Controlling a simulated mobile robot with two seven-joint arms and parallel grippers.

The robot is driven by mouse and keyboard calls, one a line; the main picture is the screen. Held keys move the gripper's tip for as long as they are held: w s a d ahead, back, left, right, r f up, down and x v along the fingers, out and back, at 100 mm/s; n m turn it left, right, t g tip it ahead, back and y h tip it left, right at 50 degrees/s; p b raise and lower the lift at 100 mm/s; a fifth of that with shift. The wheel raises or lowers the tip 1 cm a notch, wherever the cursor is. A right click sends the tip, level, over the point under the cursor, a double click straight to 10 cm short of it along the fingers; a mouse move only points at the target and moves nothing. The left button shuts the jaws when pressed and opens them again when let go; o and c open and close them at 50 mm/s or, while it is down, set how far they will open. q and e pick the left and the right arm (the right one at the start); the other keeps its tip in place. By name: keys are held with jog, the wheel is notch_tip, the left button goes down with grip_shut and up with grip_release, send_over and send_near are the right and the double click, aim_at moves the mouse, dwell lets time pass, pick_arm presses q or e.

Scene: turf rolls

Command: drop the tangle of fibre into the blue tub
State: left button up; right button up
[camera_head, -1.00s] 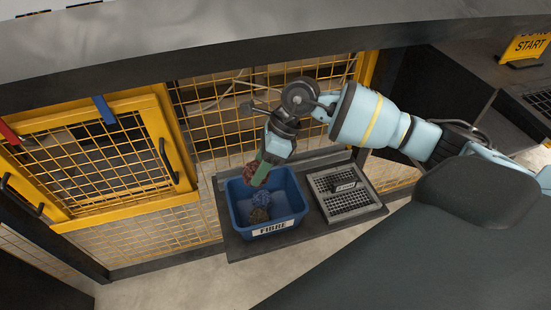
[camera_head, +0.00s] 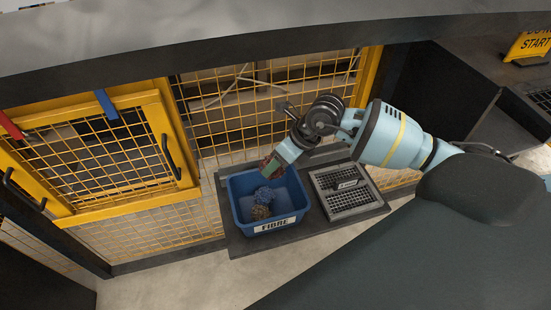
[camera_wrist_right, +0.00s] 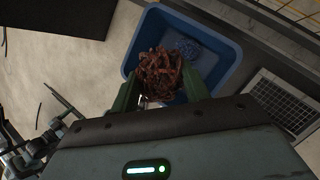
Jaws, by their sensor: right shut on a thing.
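My right gripper (camera_head: 277,161) is shut on a reddish-brown tangle of fibre (camera_head: 267,166), at the back of the blue tub (camera_head: 298,200). In the right wrist view the tangle (camera_wrist_right: 160,74) sits between the green fingers of the gripper (camera_wrist_right: 165,88), with the blue tub (camera_wrist_right: 226,57) behind it. The tub has a FIBRE label on its front. I cannot tell how high the held tangle is above the tub floor. My left gripper is not in view.
The tub stands on a dark shelf (camera_head: 292,238) beside a grey grated tray (camera_head: 350,203). Yellow mesh fencing (camera_head: 265,110) rises behind. A yellow-framed mesh door (camera_head: 100,150) with a handle is at left. Pale floor lies in front.

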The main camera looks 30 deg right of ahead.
aim_at(277, 173)
notch_tip(277, 173, down, 4)
jog(key=shift+f+b, duration=0.15)
jog(key=shift+b, duration=0.95)
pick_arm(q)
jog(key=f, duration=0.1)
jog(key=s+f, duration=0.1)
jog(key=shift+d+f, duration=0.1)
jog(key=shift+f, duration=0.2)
pick_arm(e)
jog(key=o, duration=1)
jog(key=shift+o, duration=0.2)
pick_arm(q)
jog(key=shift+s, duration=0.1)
pick_arm(e)
jog(key=v, duration=0.7)
jog(key=shift+d+r, duration=0.2)
jog(key=shift+r, duration=0.15)
jog(key=shift+s, duration=0.1)
